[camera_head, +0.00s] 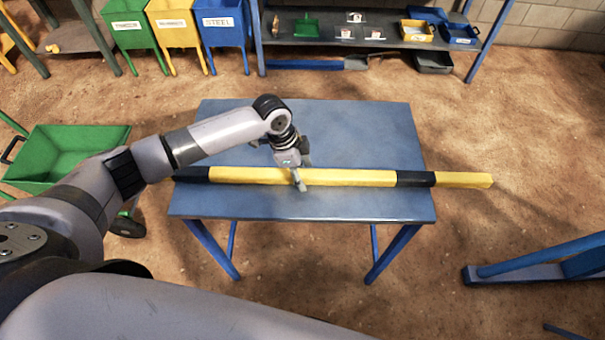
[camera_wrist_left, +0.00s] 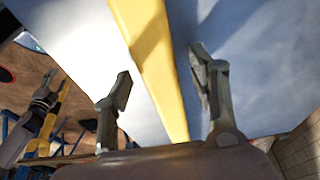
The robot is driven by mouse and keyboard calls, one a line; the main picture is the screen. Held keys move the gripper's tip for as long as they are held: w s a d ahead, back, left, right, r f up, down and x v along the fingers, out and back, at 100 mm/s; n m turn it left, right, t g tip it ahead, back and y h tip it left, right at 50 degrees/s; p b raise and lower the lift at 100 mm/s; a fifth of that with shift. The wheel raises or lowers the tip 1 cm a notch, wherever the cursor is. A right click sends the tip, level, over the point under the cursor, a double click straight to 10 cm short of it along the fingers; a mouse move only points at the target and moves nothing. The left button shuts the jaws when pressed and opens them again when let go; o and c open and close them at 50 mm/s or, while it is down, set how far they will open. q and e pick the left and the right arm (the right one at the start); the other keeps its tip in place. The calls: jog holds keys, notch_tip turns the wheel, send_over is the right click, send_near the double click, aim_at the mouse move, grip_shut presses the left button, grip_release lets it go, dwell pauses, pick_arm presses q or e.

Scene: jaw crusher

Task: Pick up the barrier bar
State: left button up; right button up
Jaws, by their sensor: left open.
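The barrier bar (camera_head: 350,177) is long, square-edged, yellow with black bands. It lies across the blue table (camera_head: 380,130), and its right end sticks out past the table's right edge. My left gripper (camera_head: 300,180) is over the bar, left of its middle. In the left wrist view the bar (camera_wrist_left: 155,60) runs between the two open fingers of the left gripper (camera_wrist_left: 160,95), with a gap visible on each side. Whether the fingers touch the table cannot be told.
A green cart (camera_head: 65,150) stands left of the table. Green, yellow and blue bins (camera_head: 222,25) and a shelf (camera_head: 385,42) with small trays stand at the back. A blue metal frame (camera_head: 540,265) is at the lower right. Open dirt floor surrounds the table.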

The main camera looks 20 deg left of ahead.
pick_arm(q)
grip_shut()
dwell(0.7)
jog(key=shift+r, duration=0.1)
